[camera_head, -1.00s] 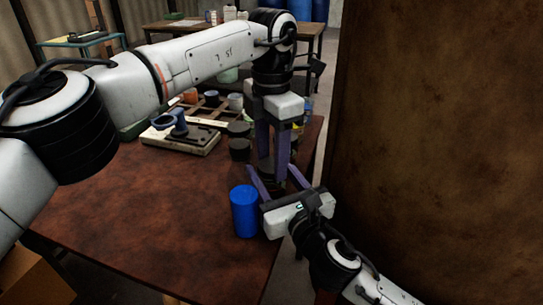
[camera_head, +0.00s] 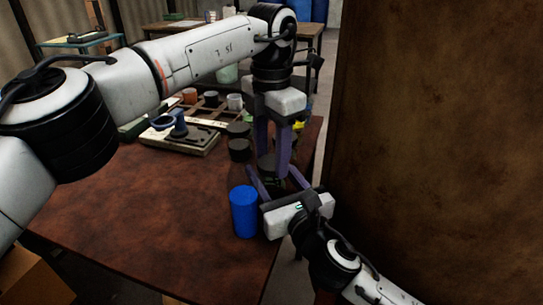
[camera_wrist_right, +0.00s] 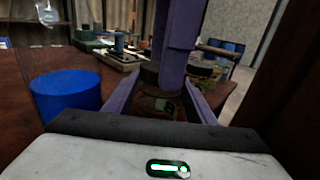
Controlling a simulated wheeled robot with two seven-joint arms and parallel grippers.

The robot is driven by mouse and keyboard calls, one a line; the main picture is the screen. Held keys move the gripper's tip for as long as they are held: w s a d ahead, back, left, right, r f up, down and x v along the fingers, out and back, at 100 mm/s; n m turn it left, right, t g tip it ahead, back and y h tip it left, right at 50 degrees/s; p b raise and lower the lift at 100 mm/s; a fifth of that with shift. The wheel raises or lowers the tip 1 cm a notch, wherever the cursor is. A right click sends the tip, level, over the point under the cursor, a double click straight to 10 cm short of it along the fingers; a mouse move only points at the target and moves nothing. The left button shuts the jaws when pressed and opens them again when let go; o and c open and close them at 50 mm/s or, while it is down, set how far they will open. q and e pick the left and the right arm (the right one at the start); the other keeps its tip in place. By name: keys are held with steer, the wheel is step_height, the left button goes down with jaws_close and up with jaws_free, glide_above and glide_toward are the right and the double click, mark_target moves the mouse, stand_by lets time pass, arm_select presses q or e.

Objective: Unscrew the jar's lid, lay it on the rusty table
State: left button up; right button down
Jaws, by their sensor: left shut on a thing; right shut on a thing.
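The jar (camera_wrist_right: 155,104) is a brownish see-through body between the two fingers of my right gripper (camera_wrist_right: 160,100), partly hidden by the gripper. The right gripper (camera_head: 275,180), coming from the lower right in the head view, is shut on it. The dark lid (camera_wrist_right: 149,71) is at the jar's top in the wrist view, with a purple finger of my left gripper in front of it. My left gripper (camera_head: 273,158) points down from above and is shut on the lid. I cannot tell whether the lid is clear of the jar. The rusty table (camera_head: 150,220) lies below and to the left.
A blue cylinder (camera_head: 243,212) stands just left of my right gripper. Dark-capped brown bottles (camera_head: 239,150) stand behind it. A pale block with a blue-grey fixture (camera_head: 180,138) sits farther back. The front left tabletop is clear. A large rusty brown wall (camera_head: 440,130) closes the right side.

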mark_target(271, 162)
arm_select(q)
steer(key=shift+r, duration=0.75)
steer(key=shift+r, duration=0.1)
steer(key=shift+r, duration=1.9)
arm_select(e)
steer(key=c, duration=0.7)
jaws_free()
